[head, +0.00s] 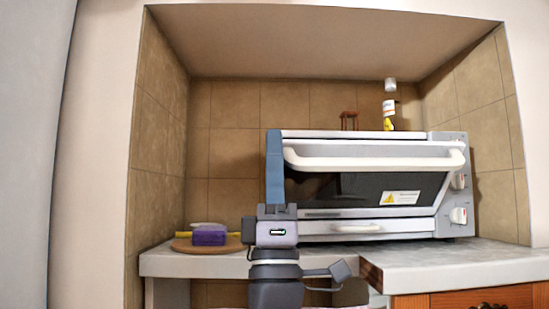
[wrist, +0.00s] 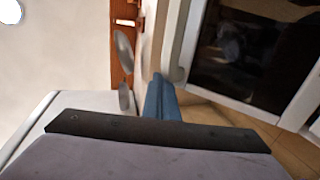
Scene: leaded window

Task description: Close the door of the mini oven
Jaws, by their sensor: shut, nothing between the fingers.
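The white mini oven (head: 455,139) stands on the counter inside a tiled niche. Its door (head: 340,213), with a dark window and a yellow-and-white sticker, is tilted out at the top, partly open. The white door handle (head: 375,162) runs along the upper edge. In the wrist view the handle (wrist: 182,45) and the dark door window (wrist: 245,50) fill the upper right. My gripper (head: 274,140) has blue fingers, shut and empty, pointing up at the left end of the door. In the wrist view the fingertips (wrist: 158,82) appear close beside the handle's end; contact cannot be told.
A purple block (head: 209,235) lies on a round wooden board (head: 182,246) to the left. A bottle (head: 389,108) and a small brown object (head: 349,120) show above the oven top. Niche walls bound both sides. Wooden drawers (head: 470,300) sit below the right counter.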

